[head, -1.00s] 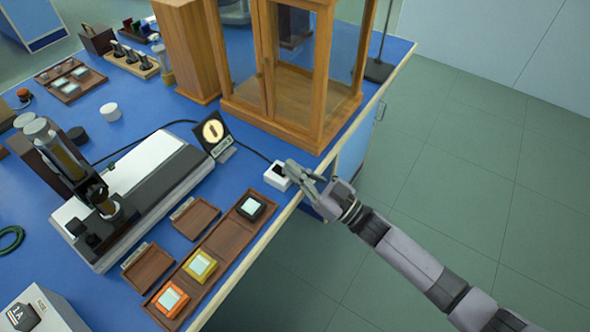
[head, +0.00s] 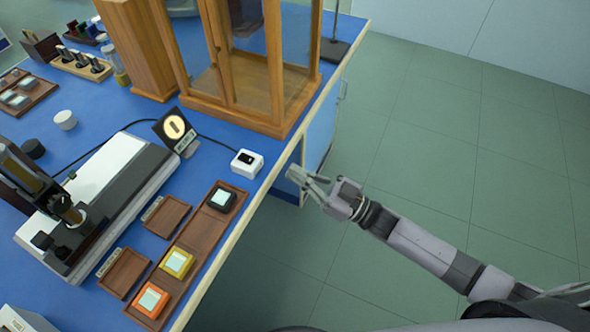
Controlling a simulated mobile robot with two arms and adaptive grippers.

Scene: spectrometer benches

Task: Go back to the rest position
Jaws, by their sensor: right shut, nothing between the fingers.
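My right gripper (head: 306,178) is shut and empty. It hangs just off the bench's right edge, beside a small white box with a dark top mark (head: 247,163) and apart from it. My right arm comes in from the lower right over the floor. My left gripper is not in view.
The blue bench (head: 95,106) holds a wooden glass-walled cabinet (head: 284,118), a white-and-black instrument (head: 110,185), a small lit dial display (head: 176,128) and a brown tray (head: 191,237) with black, yellow and orange square blocks. Green floor (head: 430,150) on the right is clear.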

